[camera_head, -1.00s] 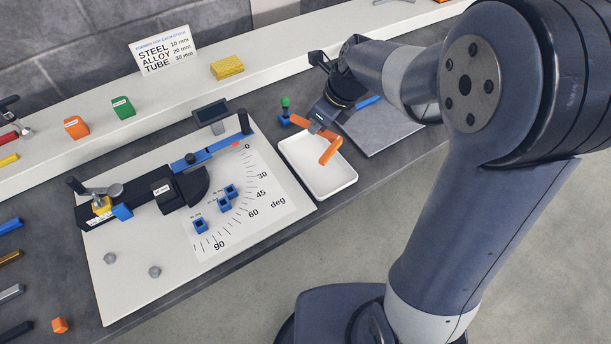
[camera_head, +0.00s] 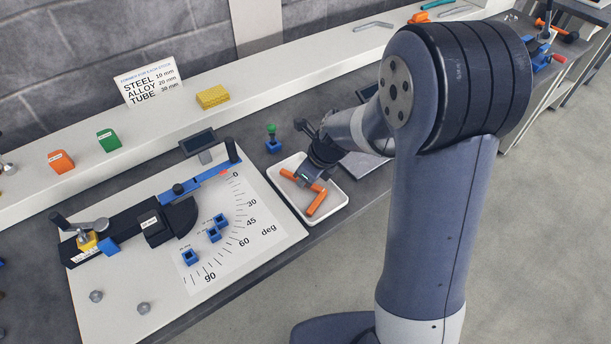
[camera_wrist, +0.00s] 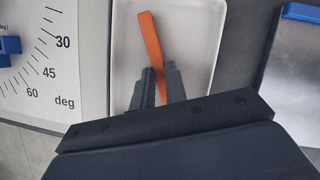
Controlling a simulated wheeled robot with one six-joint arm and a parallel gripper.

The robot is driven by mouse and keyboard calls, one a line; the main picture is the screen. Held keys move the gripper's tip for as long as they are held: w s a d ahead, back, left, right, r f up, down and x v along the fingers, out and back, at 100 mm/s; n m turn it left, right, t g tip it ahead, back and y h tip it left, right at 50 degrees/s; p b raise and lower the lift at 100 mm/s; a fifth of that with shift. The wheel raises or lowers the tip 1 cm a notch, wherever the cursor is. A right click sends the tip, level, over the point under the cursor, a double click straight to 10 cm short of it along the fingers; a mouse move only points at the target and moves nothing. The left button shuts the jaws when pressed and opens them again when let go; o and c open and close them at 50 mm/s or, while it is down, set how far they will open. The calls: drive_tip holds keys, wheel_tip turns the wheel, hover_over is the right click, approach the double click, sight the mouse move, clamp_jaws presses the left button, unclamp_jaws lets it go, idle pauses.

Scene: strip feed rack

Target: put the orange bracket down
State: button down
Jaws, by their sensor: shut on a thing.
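The orange bracket (camera_head: 316,203) is at the white tray (camera_head: 336,196), with an angled shape in the head view. In the wrist view one straight orange arm of the bracket (camera_wrist: 152,42) points away from my gripper (camera_wrist: 160,84), over the tray floor. My gripper (camera_head: 306,181) is shut on the bracket, with its dark fingers on either side of it. The bracket is over the inside of the tray; whether it touches the tray floor I cannot tell. The part of the bracket behind the fingers is hidden.
Left of the tray is a white board with an angle scale (camera_head: 245,222) and a blue and black bending jig (camera_head: 172,215). A green-topped blue peg (camera_head: 272,138) stands behind the tray. A grey plate (camera_head: 366,167) lies to its right.

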drive_tip(key=shift+f, duration=0.15)
drive_tip(key=c, duration=1.4)
unclamp_jaws()
drive_tip(key=shift+c, duration=0.2)
drive_tip(key=shift+d+r, duration=0.1)
drive_tip(key=shift+r, duration=0.5)
drive_tip(key=v, duration=1.1)
drive_tip(key=shift+p, duration=0.45)
drive_tip(key=shift+s+d, duration=0.1)
drive_tip(key=shift+s, duration=0.05)
